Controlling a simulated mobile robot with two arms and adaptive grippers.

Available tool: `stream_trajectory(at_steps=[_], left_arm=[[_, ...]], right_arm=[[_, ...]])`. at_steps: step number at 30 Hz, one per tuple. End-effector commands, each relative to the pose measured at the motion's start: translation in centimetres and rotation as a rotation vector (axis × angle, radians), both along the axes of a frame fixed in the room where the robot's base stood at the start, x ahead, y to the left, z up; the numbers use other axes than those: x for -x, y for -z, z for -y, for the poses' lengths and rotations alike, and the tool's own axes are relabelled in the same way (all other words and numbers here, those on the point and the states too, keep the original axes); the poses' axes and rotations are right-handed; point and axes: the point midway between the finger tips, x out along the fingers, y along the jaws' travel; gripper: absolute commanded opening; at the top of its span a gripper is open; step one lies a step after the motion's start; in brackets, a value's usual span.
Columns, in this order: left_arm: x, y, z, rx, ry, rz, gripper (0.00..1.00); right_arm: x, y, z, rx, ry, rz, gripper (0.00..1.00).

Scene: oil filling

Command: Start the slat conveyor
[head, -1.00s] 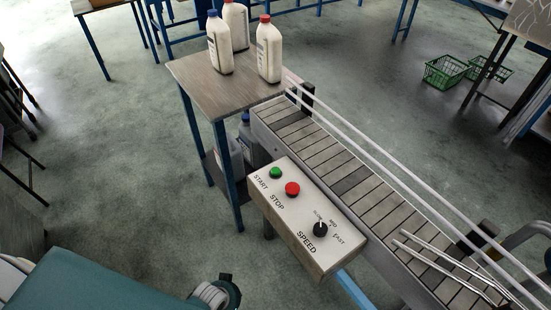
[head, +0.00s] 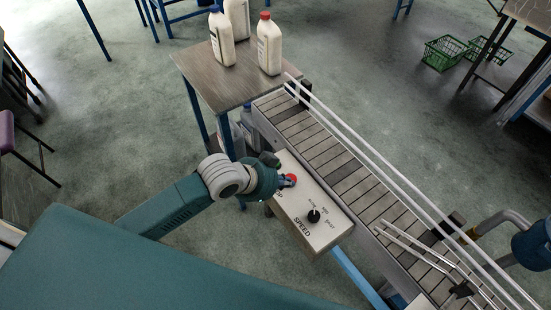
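The slat conveyor (head: 375,197) runs from the small table down to the lower right, with pale rails along it. Its control box (head: 327,234) is fixed at its near side, with a black speed knob (head: 313,216) and a red stop button (head: 291,179). My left gripper (head: 284,182) is at the upper left part of the box, close beside the red button. The green start button and its label are hidden behind my gripper and wrist. Whether the fingers touch the box, or are open or shut, I cannot tell. My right gripper is not in view.
White bottles with blue and red caps (head: 269,44) stand on the small table (head: 216,82) at the conveyor's upper end. Green baskets (head: 443,52) lie on the floor at upper right. A dark blue cylindrical part (head: 533,246) is at the right edge.

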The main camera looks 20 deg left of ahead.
Motion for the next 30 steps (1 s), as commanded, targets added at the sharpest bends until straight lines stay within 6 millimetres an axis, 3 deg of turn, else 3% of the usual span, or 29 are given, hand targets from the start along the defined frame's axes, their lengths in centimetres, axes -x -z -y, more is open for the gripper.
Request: stream_trajectory(at_steps=[1,6,10,23,30], left_arm=[[-1.9,-1.0,-0.8,-0.030,0.047,0.041,0.00],[-6.6,-3.6,-3.5,-0.101,0.168,0.144,0.00],[-8.8,-5.0,-5.6,-0.135,0.204,0.189,0.00],[-9.7,-5.6,-6.4,-0.146,0.215,0.208,0.00],[-9.7,-4.7,-6.4,-0.145,0.215,0.207,0.00]], right_arm=[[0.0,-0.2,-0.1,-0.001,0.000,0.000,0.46],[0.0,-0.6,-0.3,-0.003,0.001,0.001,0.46],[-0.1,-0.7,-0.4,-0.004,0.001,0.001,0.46],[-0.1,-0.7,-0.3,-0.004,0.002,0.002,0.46],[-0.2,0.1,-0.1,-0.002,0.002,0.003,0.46]])
